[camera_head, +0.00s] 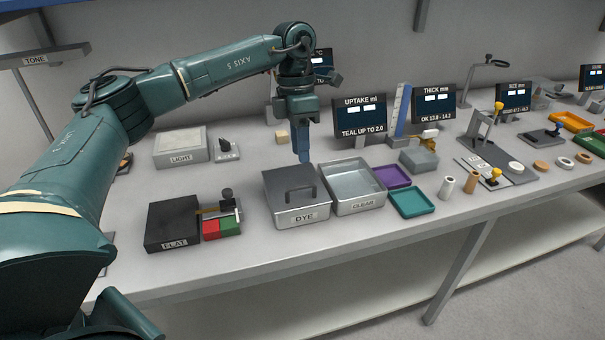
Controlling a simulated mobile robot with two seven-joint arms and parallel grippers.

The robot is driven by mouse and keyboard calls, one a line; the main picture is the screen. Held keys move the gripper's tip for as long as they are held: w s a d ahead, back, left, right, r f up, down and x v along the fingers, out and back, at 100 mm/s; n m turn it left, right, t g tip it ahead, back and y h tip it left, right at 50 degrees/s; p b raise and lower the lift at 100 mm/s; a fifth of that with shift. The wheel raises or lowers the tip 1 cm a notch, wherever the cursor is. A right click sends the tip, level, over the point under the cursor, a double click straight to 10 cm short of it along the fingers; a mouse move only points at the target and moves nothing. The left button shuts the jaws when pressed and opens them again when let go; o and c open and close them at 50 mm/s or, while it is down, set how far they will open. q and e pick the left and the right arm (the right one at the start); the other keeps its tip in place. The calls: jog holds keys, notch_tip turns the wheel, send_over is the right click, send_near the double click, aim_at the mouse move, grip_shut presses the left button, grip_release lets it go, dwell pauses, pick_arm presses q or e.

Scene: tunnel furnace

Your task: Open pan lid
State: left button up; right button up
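The pan labelled DYE (303,217) stands on the bench near its front edge, in the middle of the view. A grey lid (283,183) with a raised bar handle (300,192) covers it. My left gripper (304,158) points straight down just behind the lid's far right part, above and beyond the handle. Its blue fingers look close together from this side, and I cannot tell if there is a gap between them. Nothing shows in them. My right gripper is not in view.
An open metal pan labelled CLEAR (357,207) stands right beside the DYE pan. Purple (392,176) and teal (412,202) trays lie further right. A black FLAT block (172,225) is at the left. Display screens (360,116) stand behind. Bare bench lies in front of the pans.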

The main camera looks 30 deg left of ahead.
pick_arm(q)
send_over(302, 197)
notch_tip(302, 197, down, 7)
jog(key=shift+r, duration=0.15)
grip_shut()
dwell(0.6)
